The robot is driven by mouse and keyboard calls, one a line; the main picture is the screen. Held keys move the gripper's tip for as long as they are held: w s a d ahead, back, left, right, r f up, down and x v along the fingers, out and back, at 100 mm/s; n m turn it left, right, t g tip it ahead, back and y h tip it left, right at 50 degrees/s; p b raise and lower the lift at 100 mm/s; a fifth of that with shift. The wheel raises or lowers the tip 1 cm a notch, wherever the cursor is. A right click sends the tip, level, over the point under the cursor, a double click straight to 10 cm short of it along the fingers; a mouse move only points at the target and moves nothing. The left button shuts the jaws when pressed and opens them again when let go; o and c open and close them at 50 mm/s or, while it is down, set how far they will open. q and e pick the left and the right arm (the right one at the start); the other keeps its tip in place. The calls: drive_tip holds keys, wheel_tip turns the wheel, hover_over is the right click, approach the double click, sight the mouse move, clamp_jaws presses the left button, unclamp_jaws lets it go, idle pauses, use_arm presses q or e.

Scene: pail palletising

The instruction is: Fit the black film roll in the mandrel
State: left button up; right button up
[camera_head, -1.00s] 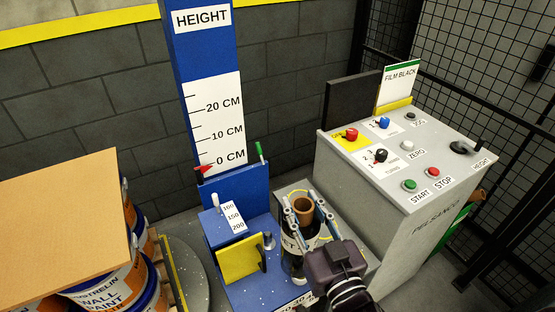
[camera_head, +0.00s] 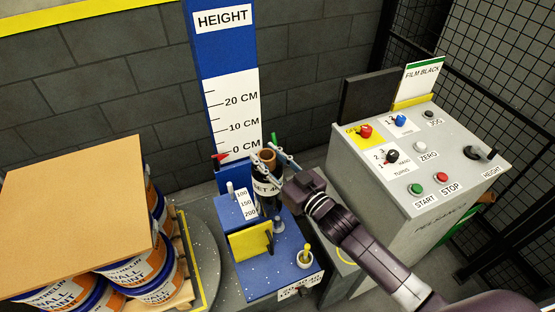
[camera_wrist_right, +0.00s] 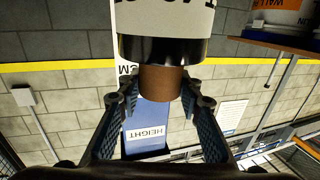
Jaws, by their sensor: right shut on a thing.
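The black film roll (camera_head: 266,186) has a brown core and a white label, and stands roughly upright over the blue carriage (camera_head: 262,270) at the foot of the height column. My right gripper (camera_head: 268,158) is shut on its top end. In the right wrist view, the fingers (camera_wrist_right: 160,95) flank the brown core (camera_wrist_right: 160,84), with the black film and label beyond. I cannot make out the mandrel clearly; the roll and a yellow plate hide part of the carriage. I cannot tell whether the roll touches the carriage. My left gripper is not in view.
The blue height column (camera_head: 226,70) stands behind. A grey control console (camera_head: 410,215) is at right. A yellow plate (camera_head: 250,243) and a yellow-topped knob (camera_head: 305,257) are on the carriage. Paint pails (camera_head: 140,280) under a brown sheet (camera_head: 75,215) stand at left.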

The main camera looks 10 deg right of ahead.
drive_tip(key=w, duration=0.1)
drive_tip(key=w+d+f+b, duration=0.1)
drive_tip(key=w+d+f, duration=0.1)
drive_tip(key=shift+w+f, duration=0.25)
wheel_tip(320, 180, down, 8)
drive_tip(key=w+d+b, duration=0.2)
drive_tip(key=b, duration=0.3)
drive_tip(key=shift+w, duration=0.15)
drive_tip(key=shift+r, duration=0.1)
drive_tip(key=shift+f+b, duration=2.25)
drive_tip(key=shift+f, duration=0.7)
